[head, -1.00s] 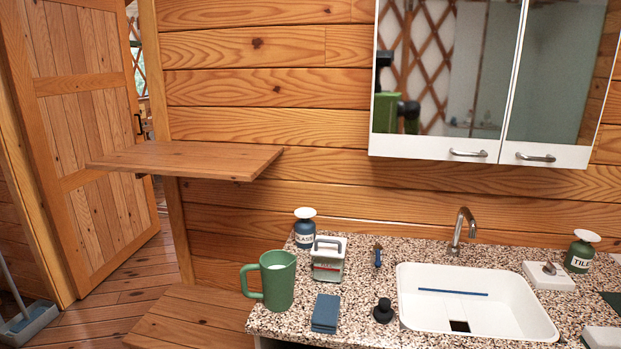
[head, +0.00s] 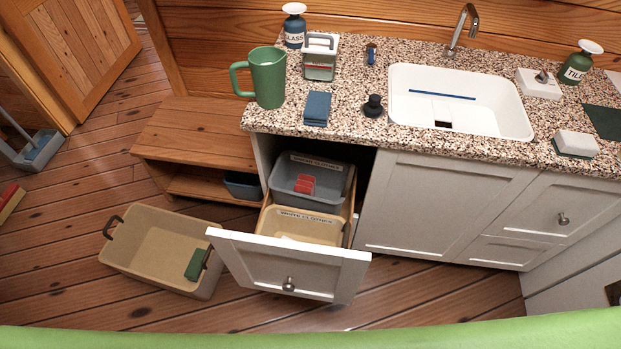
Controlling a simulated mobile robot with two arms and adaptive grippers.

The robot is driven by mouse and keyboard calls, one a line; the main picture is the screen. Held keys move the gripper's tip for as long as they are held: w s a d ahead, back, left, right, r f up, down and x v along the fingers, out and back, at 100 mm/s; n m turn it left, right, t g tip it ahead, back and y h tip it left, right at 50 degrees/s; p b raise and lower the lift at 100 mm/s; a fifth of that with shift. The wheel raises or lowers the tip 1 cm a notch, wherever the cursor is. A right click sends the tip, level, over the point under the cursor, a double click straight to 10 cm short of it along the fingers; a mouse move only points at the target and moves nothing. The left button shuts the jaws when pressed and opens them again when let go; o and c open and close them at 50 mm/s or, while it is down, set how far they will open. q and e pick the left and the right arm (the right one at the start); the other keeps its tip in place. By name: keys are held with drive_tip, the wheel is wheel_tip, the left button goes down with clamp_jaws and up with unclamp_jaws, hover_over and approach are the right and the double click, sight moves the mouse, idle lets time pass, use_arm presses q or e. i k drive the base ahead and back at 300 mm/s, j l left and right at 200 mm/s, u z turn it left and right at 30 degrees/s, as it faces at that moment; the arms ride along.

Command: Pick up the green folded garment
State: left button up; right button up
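A small dark green folded item (head: 195,263), which looks like folded cloth, lies in the right end of a tan tub (head: 137,222) on the floor at the lower left. A flat dark green piece (head: 603,122) lies on the counter at the right edge; I cannot tell whether it is folded. Neither of my grippers is in view.
An open white drawer (head: 310,268) holding a grey bin (head: 309,197) and a tan bin (head: 300,226) juts out right beside the tub. A wooden bench (head: 190,130) stands behind it. The counter (head: 345,127) holds a green pitcher (head: 268,78), a folded blue cloth (head: 317,107) and a sink (head: 457,98).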

sight(193, 273)
drive_tip(key=u, duration=1.3)
